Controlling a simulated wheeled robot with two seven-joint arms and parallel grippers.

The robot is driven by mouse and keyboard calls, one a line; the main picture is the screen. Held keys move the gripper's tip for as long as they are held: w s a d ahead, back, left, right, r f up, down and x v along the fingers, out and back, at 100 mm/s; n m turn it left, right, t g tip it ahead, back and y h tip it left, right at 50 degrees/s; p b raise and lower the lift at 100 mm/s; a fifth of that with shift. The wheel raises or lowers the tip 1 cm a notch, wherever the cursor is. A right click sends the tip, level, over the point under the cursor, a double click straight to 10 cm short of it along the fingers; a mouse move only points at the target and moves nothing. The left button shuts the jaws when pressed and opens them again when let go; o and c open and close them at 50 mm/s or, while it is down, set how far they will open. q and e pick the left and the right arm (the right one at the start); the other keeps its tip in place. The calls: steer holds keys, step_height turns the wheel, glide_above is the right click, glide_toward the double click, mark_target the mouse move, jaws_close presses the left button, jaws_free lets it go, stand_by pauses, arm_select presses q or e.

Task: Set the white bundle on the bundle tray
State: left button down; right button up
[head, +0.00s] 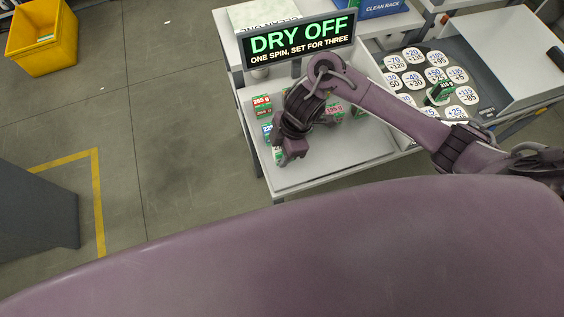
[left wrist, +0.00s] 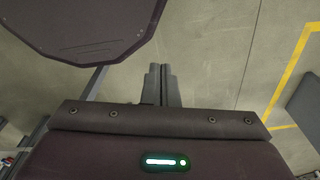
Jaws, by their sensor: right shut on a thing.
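My right gripper (head: 292,154) is low over the pale worktop (head: 355,152) near its left edge. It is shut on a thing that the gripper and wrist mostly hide. A small white and green piece (head: 277,156) shows just left of its fingertips; I cannot tell whether it is held or stands on the surface. I cannot make out for certain which thing is the white bundle or the bundle tray. My left gripper (left wrist: 160,82) has its fingers together, empty, over bare floor in the left wrist view.
Labelled packs stand by the right gripper, one reading 265 g (head: 262,104). Behind is a DRY OFF sign (head: 299,40). A dark board (head: 462,75) with numbered white discs lies to the right.

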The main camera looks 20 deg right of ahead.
mark_target(278, 168)
steer(key=shift+x, duration=1.05)
steer(key=shift+d+f, duration=0.25)
steer(key=shift+f, duration=0.3)
step_height(278, 168, down, 3)
steer(key=shift+f+b, duration=0.25)
steer(key=shift+b, duration=0.05)
steer(key=shift+f, duration=0.25)
arm_select(q)
steer(key=shift+a+f, duration=0.4)
steer(key=shift+f, duration=0.25)
steer(key=shift+d+f, duration=0.1)
arm_select(e)
steer(key=shift+f, duration=0.15)
